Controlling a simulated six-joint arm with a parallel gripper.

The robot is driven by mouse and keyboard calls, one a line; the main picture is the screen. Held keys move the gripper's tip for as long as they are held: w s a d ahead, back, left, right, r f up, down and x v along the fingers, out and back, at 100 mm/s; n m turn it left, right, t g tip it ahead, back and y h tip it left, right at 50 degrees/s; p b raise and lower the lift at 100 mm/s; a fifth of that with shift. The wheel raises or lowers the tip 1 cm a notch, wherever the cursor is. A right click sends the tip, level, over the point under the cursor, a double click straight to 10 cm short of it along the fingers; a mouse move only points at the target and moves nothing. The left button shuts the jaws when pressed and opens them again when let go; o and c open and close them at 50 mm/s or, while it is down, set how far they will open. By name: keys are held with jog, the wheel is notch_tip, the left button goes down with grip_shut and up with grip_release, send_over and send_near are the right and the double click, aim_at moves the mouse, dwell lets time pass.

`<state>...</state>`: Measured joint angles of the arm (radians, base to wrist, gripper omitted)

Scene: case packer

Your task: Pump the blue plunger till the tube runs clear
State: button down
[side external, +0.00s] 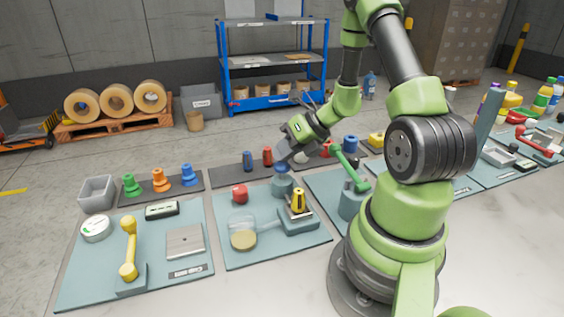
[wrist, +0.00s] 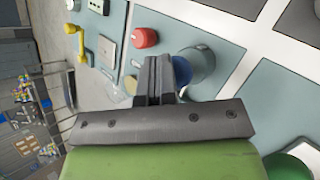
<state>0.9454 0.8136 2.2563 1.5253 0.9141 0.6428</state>
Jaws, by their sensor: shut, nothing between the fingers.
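The blue plunger (side external: 281,168) tops a grey-blue cylinder (side external: 282,186) on the middle teal mat. In the wrist view the blue plunger (wrist: 182,70) shows just right of my fingers, partly hidden by them. My gripper (side external: 281,153) is shut and empty, pointing down right over the plunger; I cannot tell if it touches it. In the wrist view my gripper (wrist: 156,65) has its fingers together. A pale tube (side external: 268,226) joins a clear jar (side external: 243,232) with yellowish liquid to a block with a yellow-topped part (side external: 298,201). The tube's contents are too small to tell.
A red knob (side external: 239,193) stands left of the cylinder; it also shows in the wrist view (wrist: 145,38). A green-handled pump (side external: 350,185) is on the mat to the right. A yellow lever (side external: 129,250) is on the left mat. Blue and red pegs (side external: 247,160) stand behind.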

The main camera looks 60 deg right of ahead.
jog(key=shift+f, duration=0.8)
dwell(0.4)
jog(key=shift+r, duration=1.7)
jog(key=shift+r, duration=2.5)
